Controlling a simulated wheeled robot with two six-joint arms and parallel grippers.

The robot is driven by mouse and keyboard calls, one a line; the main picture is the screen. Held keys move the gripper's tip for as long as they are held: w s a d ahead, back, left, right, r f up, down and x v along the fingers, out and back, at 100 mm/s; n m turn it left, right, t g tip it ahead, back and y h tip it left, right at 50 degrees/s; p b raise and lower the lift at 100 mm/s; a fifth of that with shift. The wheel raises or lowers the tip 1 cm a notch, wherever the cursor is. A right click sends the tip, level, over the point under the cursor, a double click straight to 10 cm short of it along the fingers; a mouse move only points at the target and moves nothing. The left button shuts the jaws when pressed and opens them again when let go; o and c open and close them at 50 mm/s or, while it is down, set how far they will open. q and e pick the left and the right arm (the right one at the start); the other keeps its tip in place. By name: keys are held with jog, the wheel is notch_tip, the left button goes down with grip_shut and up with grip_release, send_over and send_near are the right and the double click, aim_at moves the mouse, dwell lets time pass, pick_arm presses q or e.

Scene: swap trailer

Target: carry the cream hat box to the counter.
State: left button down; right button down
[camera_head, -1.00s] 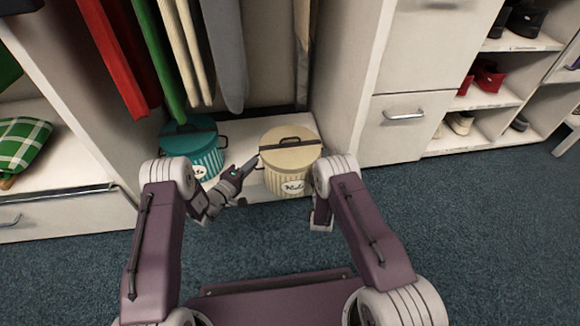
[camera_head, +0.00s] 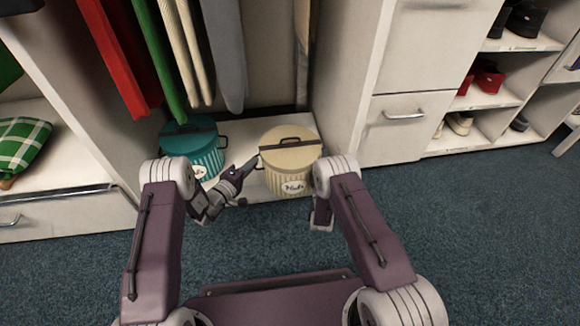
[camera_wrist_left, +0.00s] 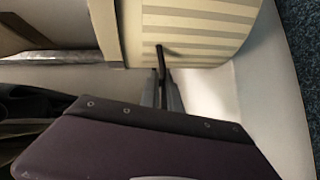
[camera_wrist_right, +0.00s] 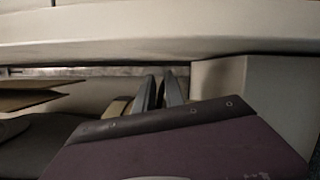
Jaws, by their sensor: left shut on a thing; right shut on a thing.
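The cream hat box (camera_head: 290,160), striped, with a dark band and handle on its lid and a white label, stands upright on the wardrobe's low floor. My left gripper (camera_head: 253,163) is at its left side. In the left wrist view the fingers (camera_wrist_left: 164,80) are shut on the small dark side handle (camera_wrist_left: 160,53) of the cream hat box (camera_wrist_left: 195,30). My right gripper (camera_wrist_right: 160,92) is shut, apparently on the box's other side handle, which is mostly hidden. In the head view my right arm hides that gripper. The counter cannot be identified.
A teal hat box (camera_head: 190,150) stands close to the left, partly behind my left arm. Clothes (camera_head: 190,60) hang above. A wardrobe side wall (camera_head: 345,80) and drawers (camera_head: 410,125) are close on the right. The blue carpet (camera_head: 480,240) is clear.

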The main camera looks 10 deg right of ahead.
jog(key=shift+s+f, duration=0.1)
jog(key=shift+f, duration=0.05)
notch_tip(320, 180, up, 5)
jog(key=p, duration=0.5)
dwell(0.5)
